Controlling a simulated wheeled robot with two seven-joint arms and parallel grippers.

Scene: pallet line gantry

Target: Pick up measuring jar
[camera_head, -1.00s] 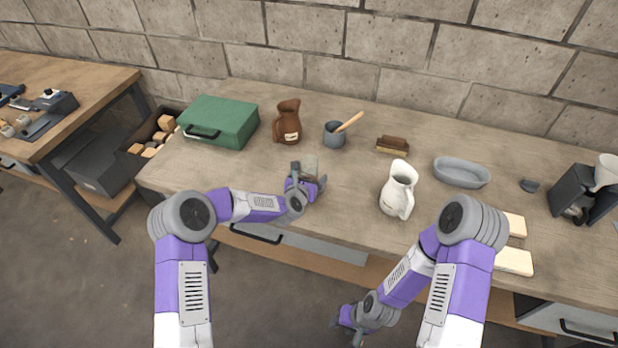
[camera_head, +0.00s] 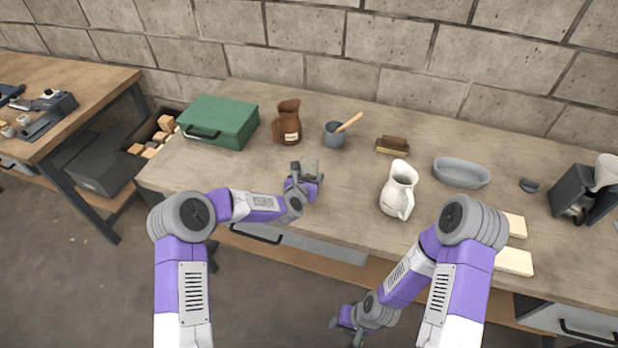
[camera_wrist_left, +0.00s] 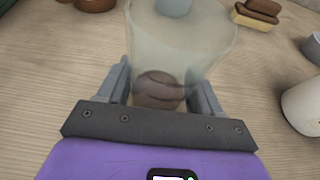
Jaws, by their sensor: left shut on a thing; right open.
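The measuring jar (camera_head: 311,164) is a pale, see-through vessel near the front of the workbench, left of centre. In the left wrist view the jar (camera_wrist_left: 185,42) stands between the two grey fingers, wider at the top of the picture. My left gripper (camera_head: 305,178) is shut on it; it also shows in the left wrist view (camera_wrist_left: 160,88). The gripper partly hides the jar in the head view, and I cannot tell whether the jar is clear of the bench. My right gripper (camera_head: 352,333) is open and empty, low in front of the bench.
A white pitcher (camera_head: 398,188) is to the right, with a grey basin (camera_head: 461,172) beyond. A green case (camera_head: 220,120) is left. Bench space around the jar is clear.

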